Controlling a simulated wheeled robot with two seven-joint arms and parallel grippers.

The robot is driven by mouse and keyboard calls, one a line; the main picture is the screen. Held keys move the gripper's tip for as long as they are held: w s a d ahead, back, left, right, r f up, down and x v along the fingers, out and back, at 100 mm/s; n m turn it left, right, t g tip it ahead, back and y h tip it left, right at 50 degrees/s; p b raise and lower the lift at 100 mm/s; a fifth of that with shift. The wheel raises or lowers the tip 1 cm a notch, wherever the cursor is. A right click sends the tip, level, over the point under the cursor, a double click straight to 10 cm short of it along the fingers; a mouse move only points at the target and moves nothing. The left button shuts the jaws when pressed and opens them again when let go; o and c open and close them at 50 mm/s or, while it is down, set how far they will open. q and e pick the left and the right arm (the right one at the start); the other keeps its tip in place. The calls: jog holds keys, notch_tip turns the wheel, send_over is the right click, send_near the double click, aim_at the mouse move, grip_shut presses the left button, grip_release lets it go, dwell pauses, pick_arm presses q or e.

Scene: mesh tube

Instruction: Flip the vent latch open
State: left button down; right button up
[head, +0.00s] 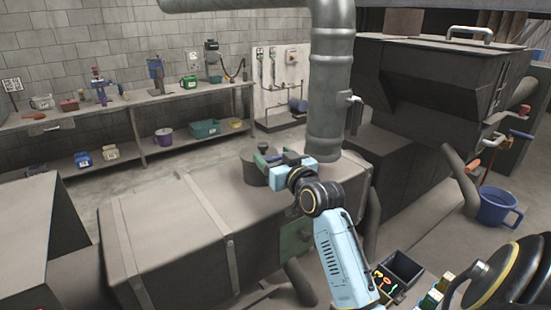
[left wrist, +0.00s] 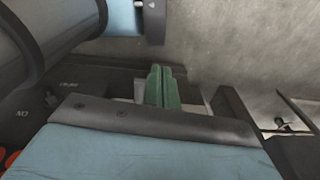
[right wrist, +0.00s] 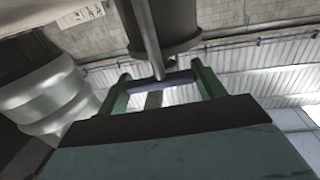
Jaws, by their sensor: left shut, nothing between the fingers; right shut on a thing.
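My right gripper (head: 267,159) reaches to a short, round grey drum (head: 254,174) on the bench-like casing, left of the tall metal duct. In the right wrist view, its green fingers (right wrist: 162,88) are shut on the ends of a dark blue bar (right wrist: 172,82). A grey rod (right wrist: 152,42) joins this bar, in front of a dark round body (right wrist: 172,22). The bar and rod look like the vent latch; the gripper mostly hides them in the head view. My left gripper (left wrist: 162,86) is shut and empty in the left wrist view, outside the head view.
The metal duct (head: 331,80) rises close behind my right gripper, with a side handle (head: 353,112). A large dark machine (head: 430,80) stands at right. A blue bucket (head: 498,206) is at far right. A workbench (head: 130,102) lines the back wall.

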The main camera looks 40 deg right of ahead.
jog(key=shift+n+y+b, duration=0.4)
jog(key=shift+n+y, duration=0.3)
jog(key=shift+y, duration=0.4)
jog(key=o, duration=1)
jog(key=s+b, duration=0.1)
jog(key=s, duration=0.3)
jog(key=s+b, duration=0.1)
jog(key=s, duration=0.4)
jog(key=s+a+b, duration=0.1)
jog(key=s, duration=0.3)
jog(key=shift+s+a, duration=0.1)
jog(key=shift+s, duration=0.1)
